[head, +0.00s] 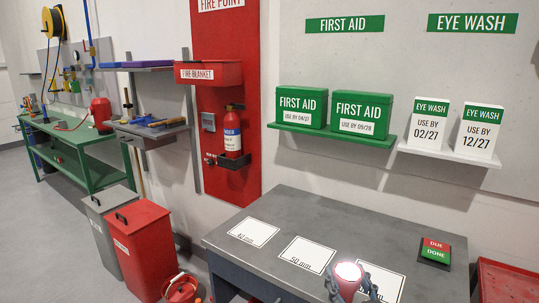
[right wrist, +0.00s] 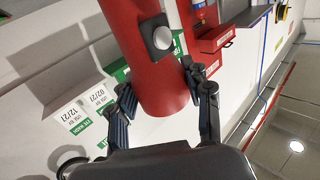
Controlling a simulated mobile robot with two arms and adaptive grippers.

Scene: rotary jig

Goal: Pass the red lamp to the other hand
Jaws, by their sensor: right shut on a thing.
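The red lamp (head: 348,280) is at the bottom of the head view, in front of the grey table, with its bright lit end facing up toward the camera. My right gripper (head: 350,284) is shut on it, one finger on each side. In the right wrist view the red lamp (right wrist: 160,85) is a red cylinder with a round grey button. It lies between the dark fingers of my right gripper (right wrist: 158,80). My left gripper is not seen in the head view.
The grey table (head: 300,210) carries white labelled cards (head: 307,254) and a red and green DUE/DONE block (head: 436,250). Shelves with green first aid boxes (head: 302,106) and white eye wash boxes (head: 479,131) are on the wall. Red bin (head: 142,250) stands left.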

